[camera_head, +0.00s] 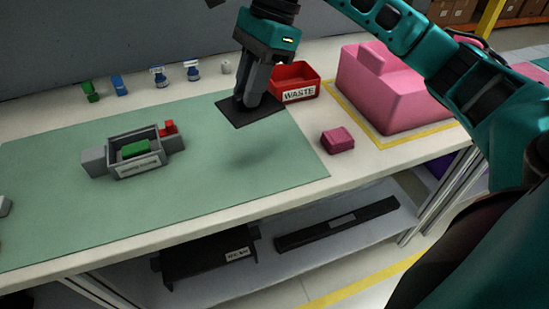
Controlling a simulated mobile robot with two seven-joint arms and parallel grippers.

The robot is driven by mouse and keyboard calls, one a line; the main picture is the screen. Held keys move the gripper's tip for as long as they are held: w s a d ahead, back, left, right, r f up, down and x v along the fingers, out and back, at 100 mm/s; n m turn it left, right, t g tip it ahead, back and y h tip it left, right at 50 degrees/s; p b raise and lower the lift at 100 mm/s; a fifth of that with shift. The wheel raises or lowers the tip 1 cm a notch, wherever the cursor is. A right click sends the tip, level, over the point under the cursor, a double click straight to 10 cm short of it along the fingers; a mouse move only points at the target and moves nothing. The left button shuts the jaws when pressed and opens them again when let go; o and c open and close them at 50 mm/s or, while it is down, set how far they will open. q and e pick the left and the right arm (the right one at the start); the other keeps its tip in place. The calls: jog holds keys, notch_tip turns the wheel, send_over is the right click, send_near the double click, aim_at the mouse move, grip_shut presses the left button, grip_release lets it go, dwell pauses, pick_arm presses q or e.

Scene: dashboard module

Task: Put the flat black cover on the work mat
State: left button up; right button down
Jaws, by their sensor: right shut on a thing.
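The flat black cover (232,113) is a thin dark plate in the camera_head view, held in the air near the back right of the green work mat (215,170). My right gripper (250,104) points down and is shut on the cover. A soft shadow lies on the mat below and in front of the cover, so the two look apart. The gripper hides part of the cover. My left gripper is not in view.
A grey module housing (112,162) with a green part inside stands on the mat. A red WASTE bin (299,70) is behind the cover. A pink block (385,90) and a small magenta block (337,140) are at right. Several small parts line the back left.

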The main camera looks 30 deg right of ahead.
jog(key=d+r+m+t, duration=0.1)
jog(key=m, duration=0.2)
jog(key=d+r+m+t+h, duration=0.1)
jog(key=r+m, duration=0.1)
jog(key=m, duration=0.1)
jog(key=d+r+m+t+b, duration=0.1)
jog(key=m, duration=0.2)
jog(key=shift+s+d+r+m+h, duration=0.25)
jog(key=shift+s+r+m+h, duration=0.05)
jog(key=shift+s+d+r+m+t, duration=0.1)
jog(key=shift+d+r+m+t, duration=0.25)
jog(key=shift+m, duration=0.55)
jog(key=shift+f+h, duration=0.15)
jog(key=shift+h, duration=0.15)
notch_tip(320, 180, down, 15)
jog(key=b, duration=0.3)
jog(key=shift+b, duration=0.35)
jog(key=shift+f, duration=0.55)
notch_tip(320, 180, down, 3)
jog(key=shift+f+b, duration=0.2)
jog(key=shift+b, duration=0.2)
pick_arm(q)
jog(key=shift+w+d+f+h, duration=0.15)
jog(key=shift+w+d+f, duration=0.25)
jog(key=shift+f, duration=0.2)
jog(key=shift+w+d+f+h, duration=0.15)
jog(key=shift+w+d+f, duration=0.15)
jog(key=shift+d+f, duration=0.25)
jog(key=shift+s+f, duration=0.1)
